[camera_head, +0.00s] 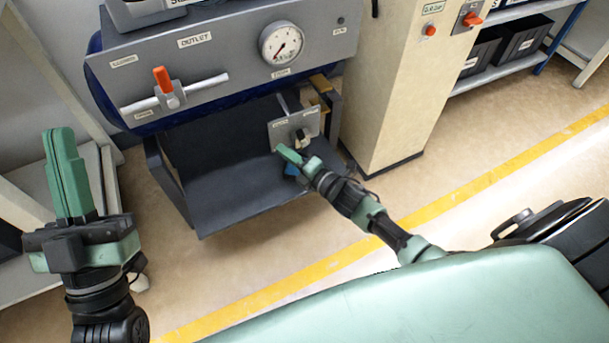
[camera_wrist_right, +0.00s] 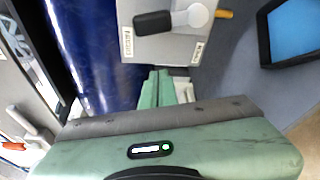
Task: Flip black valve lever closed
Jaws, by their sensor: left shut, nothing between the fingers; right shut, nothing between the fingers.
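The black valve lever (camera_head: 300,135) is on a small grey labelled plate (camera_head: 282,131) below the main panel. In the right wrist view, its black handle (camera_wrist_right: 153,22) points left from a pale round hub (camera_wrist_right: 198,15), and the plate (camera_wrist_right: 175,45) carries a label at each side. My right gripper (camera_head: 284,150) is shut and empty at the plate's lower left. My left gripper (camera_head: 58,133) is shut and empty, pointing up at the far left.
An orange lever (camera_head: 162,79) sits on a white pipe on the grey outlet panel (camera_head: 235,42), next to a round gauge (camera_head: 282,43). A dark open bay (camera_head: 250,190) lies below. A beige cabinet (camera_head: 395,80) stands to the right. A blue cylinder (camera_wrist_right: 100,50) is beside the plate.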

